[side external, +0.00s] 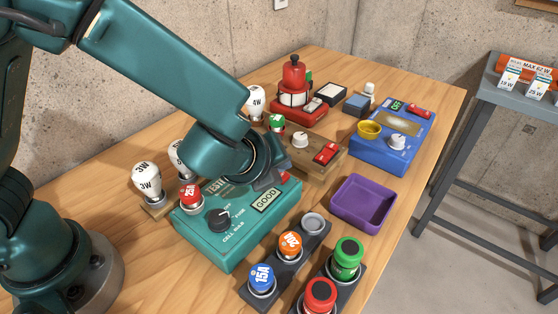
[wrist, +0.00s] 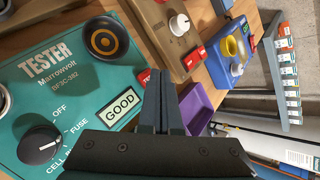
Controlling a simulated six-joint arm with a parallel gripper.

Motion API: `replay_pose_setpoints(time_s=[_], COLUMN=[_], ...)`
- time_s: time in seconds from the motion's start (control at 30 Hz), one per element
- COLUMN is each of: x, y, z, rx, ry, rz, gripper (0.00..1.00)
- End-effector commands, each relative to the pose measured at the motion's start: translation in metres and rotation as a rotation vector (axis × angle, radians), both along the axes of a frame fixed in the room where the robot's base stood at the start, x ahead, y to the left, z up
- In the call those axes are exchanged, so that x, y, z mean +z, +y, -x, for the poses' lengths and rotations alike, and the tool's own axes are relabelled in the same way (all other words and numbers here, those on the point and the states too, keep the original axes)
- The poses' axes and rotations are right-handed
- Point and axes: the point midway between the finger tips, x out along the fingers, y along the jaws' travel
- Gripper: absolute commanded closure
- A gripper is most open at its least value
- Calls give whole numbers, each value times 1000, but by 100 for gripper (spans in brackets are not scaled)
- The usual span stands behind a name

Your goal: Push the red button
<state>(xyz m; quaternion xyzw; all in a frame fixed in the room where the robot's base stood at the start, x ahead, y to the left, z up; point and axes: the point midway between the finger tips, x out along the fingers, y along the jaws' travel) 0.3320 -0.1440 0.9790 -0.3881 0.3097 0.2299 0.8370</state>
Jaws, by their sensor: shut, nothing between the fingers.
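The bottom frame edge cuts off part of the base.
A dark strip holds a blue 15A fuse (side external: 261,277), an orange fuse (side external: 290,244) and an empty socket (side external: 313,223). A purple tray (side external: 362,204) stands to the right. A red fuse (side external: 190,196) sits on the tester. A wooden block has a red switch (side external: 326,152).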

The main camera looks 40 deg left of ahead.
Motion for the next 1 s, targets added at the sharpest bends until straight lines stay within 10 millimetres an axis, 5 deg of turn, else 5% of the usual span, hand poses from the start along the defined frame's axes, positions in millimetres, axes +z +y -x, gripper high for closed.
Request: replay_pose_setpoints(time_s=[0.5, 1.0], x=[8, 52], y=[0, 0], z=[0, -1], rx=[1, 2], ry=[-2, -4], rz=[0, 2], gripper=[100, 100])
